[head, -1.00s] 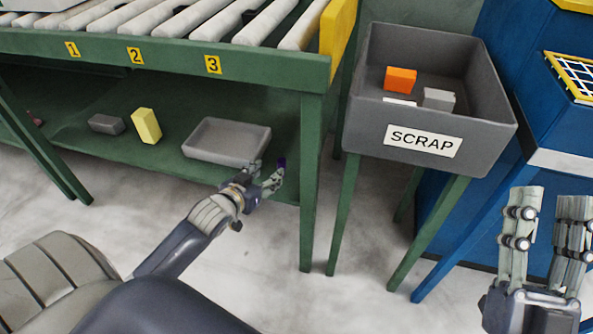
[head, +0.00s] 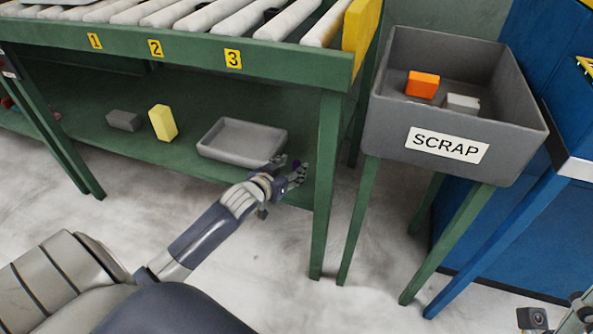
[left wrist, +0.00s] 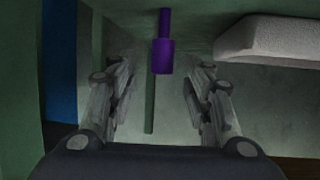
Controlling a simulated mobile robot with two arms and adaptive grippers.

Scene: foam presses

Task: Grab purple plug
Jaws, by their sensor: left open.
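The purple plug (head: 297,164) is on the lower green shelf, near its right end, mostly hidden by my left gripper in the head view. In the left wrist view the plug (left wrist: 163,56) shows clearly, with a thick body and a thinner stem. My left gripper (head: 287,170) is open, reaching in from the left. In the left wrist view its fingers (left wrist: 161,75) stand on either side of the plug's line, with clear gaps and no visible contact. Parts of my right gripper (head: 556,315) show at the bottom right corner; its opening is unclear.
A grey tray (head: 204,149) lies just left of the plug on the shelf. A yellow block (head: 163,122) and a grey block (head: 124,121) lie farther left. A green table leg (head: 325,200) stands close right of my left gripper. The SCRAP bin (head: 388,128) is farther right.

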